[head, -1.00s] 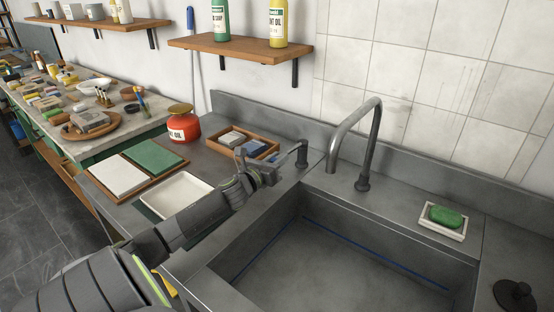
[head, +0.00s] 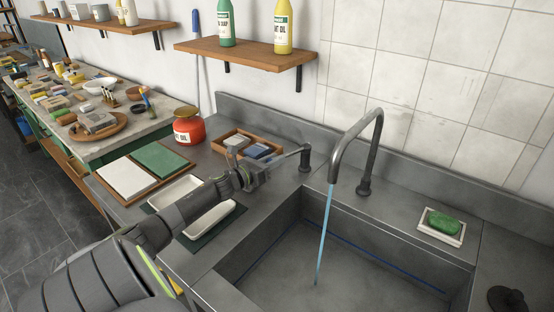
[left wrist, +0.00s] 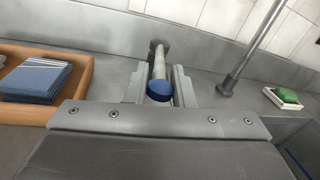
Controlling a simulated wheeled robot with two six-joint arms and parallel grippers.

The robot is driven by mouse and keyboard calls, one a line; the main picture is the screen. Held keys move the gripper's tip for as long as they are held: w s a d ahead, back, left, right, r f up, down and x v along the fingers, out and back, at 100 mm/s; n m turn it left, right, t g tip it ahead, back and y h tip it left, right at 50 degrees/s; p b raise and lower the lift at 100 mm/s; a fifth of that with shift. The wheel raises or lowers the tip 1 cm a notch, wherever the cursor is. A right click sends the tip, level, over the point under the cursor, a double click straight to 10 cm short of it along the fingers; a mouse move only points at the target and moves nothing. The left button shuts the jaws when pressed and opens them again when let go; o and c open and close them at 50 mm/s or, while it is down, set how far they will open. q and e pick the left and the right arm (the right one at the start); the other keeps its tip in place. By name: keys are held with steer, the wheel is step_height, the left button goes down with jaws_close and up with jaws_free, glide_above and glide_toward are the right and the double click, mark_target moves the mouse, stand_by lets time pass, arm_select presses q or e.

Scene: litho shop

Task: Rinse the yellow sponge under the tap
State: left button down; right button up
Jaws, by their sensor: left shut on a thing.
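The tap (head: 366,150) stands behind the sink (head: 262,238), and a blue stream of water (head: 325,230) falls from its spout onto the sink floor. My left gripper (head: 262,172) is shut on the tap's lever (head: 288,158), left of the spout. In the left wrist view the lever (left wrist: 158,72), with its blue end cap, lies between the fingers. A small yellow patch (head: 177,289) shows beside my left arm at the lower left. It may be the yellow sponge, mostly hidden by the arm. My right gripper is out of view.
A green bar in a white dish (head: 428,231) sits right of the tap. Left of the lever are a wooden tray (head: 222,150) of blocks, a red jar (head: 187,130), white trays (head: 210,222) and white and green pads. A dark stopper (head: 508,299) lies at lower right.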

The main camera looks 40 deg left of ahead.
arm_select(q)
steer(key=shift+w+a+f+m+h+b, duration=0.1)
steer(key=shift+a+f+m+h+b, duration=0.1)
steer(key=shift+a+m+h+b, duration=0.25)
steer(key=shift+a+r+h+b, duration=0.15)
steer(key=shift+r+h+b, duration=0.1)
steer(key=shift+h+b, duration=0.15)
steer(key=c, duration=1.4)
jaws_free()
steer(key=shift+c, duration=0.2)
